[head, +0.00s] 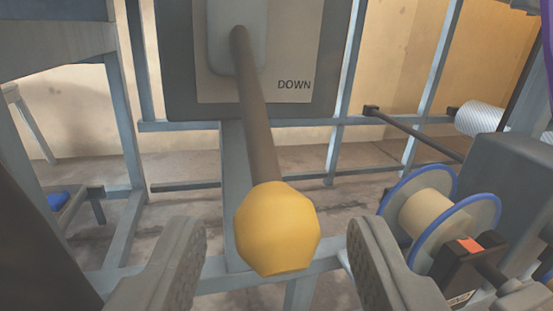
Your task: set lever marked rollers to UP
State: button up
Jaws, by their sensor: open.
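A lever (258,115) with a brown rod and a yellow faceted knob (277,228) comes out from a panel (180,60) and points toward me and down. The panel's plate shows the word DOWN (294,85) at its lower right. The top of the panel is cut off, and I see no "rollers" mark. My gripper (275,248) is open. Its two dark grey fingers stand to the left and right of the knob, with a gap on each side. The knob appears between them, not held.
At the right, a spool with blue rims (432,215) and a dark block with an orange top (470,246) stand close to the right finger. Grey frame bars (125,135) run behind the panel. A blue object (58,200) lies at the far left.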

aim_at(255, 110)
jog(key=shift+w+a, duration=0.1)
jog(key=shift+w, duration=1.35)
grip_shut()
